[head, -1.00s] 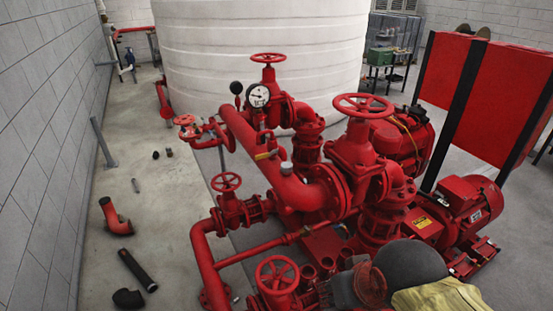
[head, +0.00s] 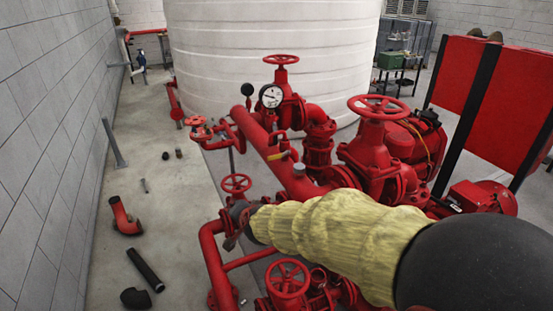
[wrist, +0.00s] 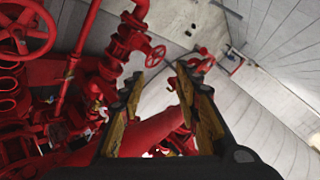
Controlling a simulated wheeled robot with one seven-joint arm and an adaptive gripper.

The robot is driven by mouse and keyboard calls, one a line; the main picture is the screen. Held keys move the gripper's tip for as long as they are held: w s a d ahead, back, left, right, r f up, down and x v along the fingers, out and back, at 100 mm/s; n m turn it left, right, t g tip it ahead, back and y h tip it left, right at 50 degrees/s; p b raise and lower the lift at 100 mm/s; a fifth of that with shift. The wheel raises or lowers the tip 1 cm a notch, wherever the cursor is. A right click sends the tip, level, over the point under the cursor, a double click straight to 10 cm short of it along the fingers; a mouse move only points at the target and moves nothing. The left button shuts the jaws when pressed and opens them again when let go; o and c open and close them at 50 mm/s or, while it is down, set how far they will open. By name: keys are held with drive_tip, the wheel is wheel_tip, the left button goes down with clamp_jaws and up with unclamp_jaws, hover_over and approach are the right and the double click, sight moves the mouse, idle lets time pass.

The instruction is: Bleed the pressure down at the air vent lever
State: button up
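A small lever with a yellow handle (head: 278,155) sits on top of the thick red pipe (head: 262,138), below and right of the round pressure gauge (head: 271,96). I take it for the air vent lever. My gripper (head: 238,222) shows dark at the end of my yellow-sleeved arm, lower and left of the lever and apart from it. In the wrist view my gripper (wrist: 160,75) has its two fingers spread with nothing gripped between them. The thick red pipe passes behind the fingers there. I cannot make out the lever in the wrist view.
Red handwheels stand around the pipe, one at the back (head: 281,59), one large at right (head: 379,107), one low in front (head: 288,279). A white tank (head: 270,40) stands behind.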

drive_tip(key=w+a+m+t, duration=0.1)
drive_tip(key=w+m+t, duration=0.1)
drive_tip(key=w, duration=0.2)
drive_tip(key=m+t+h, duration=0.5)
drive_tip(key=m+h, duration=0.6)
drive_tip(key=m, duration=0.3)
approach(274, 158)
drive_tip(key=x, duration=0.3)
drive_tip(key=b+x, duration=0.2)
drive_tip(key=x, duration=0.5)
drive_tip(key=shift+w+d, duration=0.2)
drive_tip(key=shift+w, duration=0.1)
drive_tip(key=shift+c, duration=0.3)
drive_tip(key=c, duration=0.8)
clamp_jaws()
